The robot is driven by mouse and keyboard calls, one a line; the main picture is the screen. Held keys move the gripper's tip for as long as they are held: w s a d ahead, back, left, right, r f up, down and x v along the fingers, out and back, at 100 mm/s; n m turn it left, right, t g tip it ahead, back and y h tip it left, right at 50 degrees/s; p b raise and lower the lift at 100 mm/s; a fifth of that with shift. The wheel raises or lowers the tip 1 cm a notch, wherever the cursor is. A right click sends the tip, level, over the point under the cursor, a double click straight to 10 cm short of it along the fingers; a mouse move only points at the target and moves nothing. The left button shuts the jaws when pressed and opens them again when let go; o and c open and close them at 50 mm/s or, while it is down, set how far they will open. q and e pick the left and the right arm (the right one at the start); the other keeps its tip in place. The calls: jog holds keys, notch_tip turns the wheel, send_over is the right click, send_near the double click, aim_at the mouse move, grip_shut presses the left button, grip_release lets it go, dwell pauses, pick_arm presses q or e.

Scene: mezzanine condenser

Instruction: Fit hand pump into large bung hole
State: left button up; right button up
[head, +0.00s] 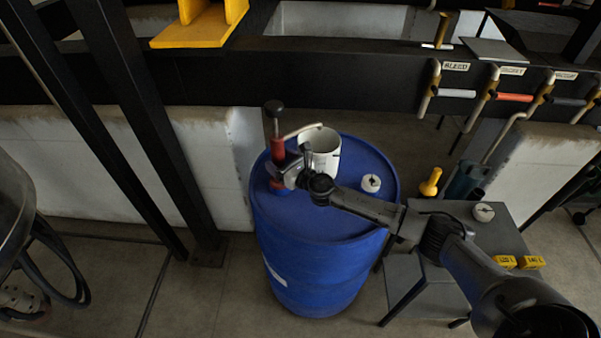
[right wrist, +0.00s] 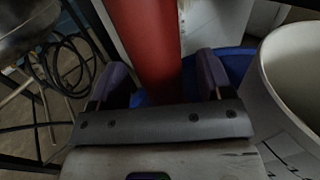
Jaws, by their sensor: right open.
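The hand pump (head: 277,150) stands upright at the left side of the blue drum's top (head: 322,222). It has a red body, a black knob on top and a pale spout pointing right. My right gripper (head: 281,174) is at the pump's lower body. In the right wrist view, the open fingers (right wrist: 162,80) stand either side of the red body (right wrist: 148,45), with gaps showing. The pump's foot and any large bung hole under it are hidden, so I cannot tell whether it is seated. My left gripper is out of view.
A white bucket (head: 326,160) stands on the drum close right of the pump, also in the right wrist view (right wrist: 290,75). A white round fitting (head: 371,183) is on the drum top. A grey stand (head: 505,235) with yellow blocks (head: 505,262) is at right. A black beam (head: 300,80) runs behind.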

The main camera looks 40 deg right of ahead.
jog(key=s, duration=1.1)
jog(key=shift+d, duration=0.1)
